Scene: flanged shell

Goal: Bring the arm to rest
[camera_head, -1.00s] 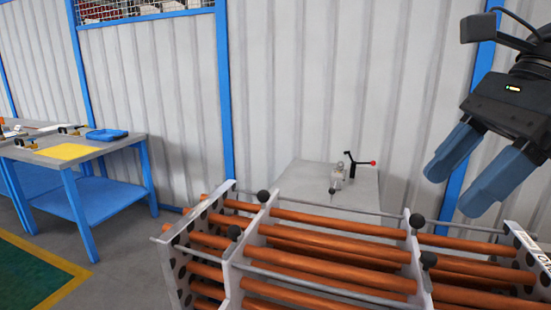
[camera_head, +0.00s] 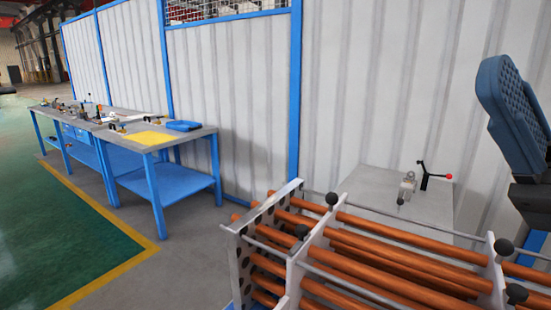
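My gripper (camera_head: 514,105) is at the right edge of the head view, with a blue, textured finger pointing up. It is partly cut off by the frame, and the gap between the fingers does not show clearly. No held object shows. The gripper is above and to the right of a bundle of copper-coloured tubes (camera_head: 395,233) set through upright metal plates, and apart from it. No flanged shell can be made out.
A grey stand (camera_head: 375,190) behind the tubes carries a small clamp (camera_head: 407,186) with a red-tipped lever. Blue workbenches (camera_head: 158,180) with a blue tray (camera_head: 184,126) stand left along the panelled wall. The green floor (camera_head: 60,220) at left is open.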

